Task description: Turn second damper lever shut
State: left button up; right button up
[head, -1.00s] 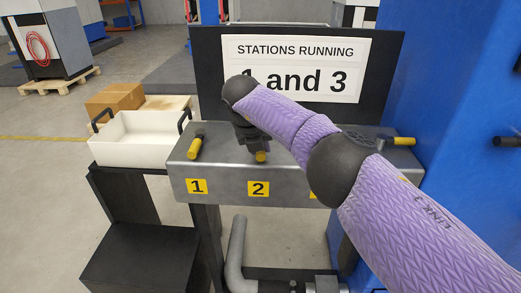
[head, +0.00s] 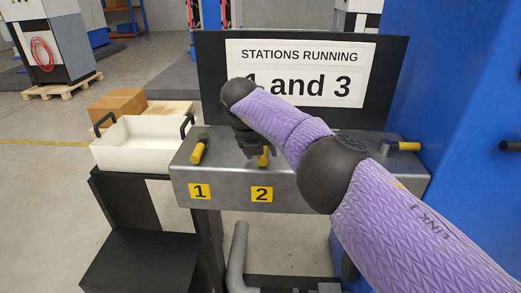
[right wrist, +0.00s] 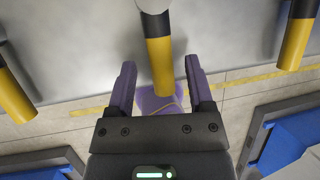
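The second damper lever, a yellow handle (head: 263,158) above label 2 (head: 261,194), points toward me from the grey metal console (head: 226,196). It is partly hidden by my right gripper (head: 251,146). In the right wrist view the yellow lever (right wrist: 158,50) runs between the two purple fingers of my right gripper (right wrist: 160,72). The fingers are open, with a gap on each side of the lever. My left gripper is not in view.
Lever 1 (head: 198,152) points toward me; a far-right lever (head: 403,146) points sideways. Neighbouring levers flank my gripper in the right wrist view. A sign (head: 300,55) reads "Stations running 1 and 3", partly covered by my arm. A white bin (head: 138,145) stands left.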

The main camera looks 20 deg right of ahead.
jog(key=p+v, duration=0.2)
jog(key=v, duration=0.1)
jog(key=shift+d+r, duration=0.15)
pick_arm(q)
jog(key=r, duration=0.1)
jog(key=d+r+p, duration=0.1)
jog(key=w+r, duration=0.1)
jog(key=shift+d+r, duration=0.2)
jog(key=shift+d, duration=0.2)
pick_arm(e)
jog(key=v, duration=0.6)
jog(key=shift+s+a+r, duration=0.2)
jog(key=shift+a+r, duration=0.05)
jog(key=shift+a, duration=0.05)
jog(key=shift+f, duration=0.1)
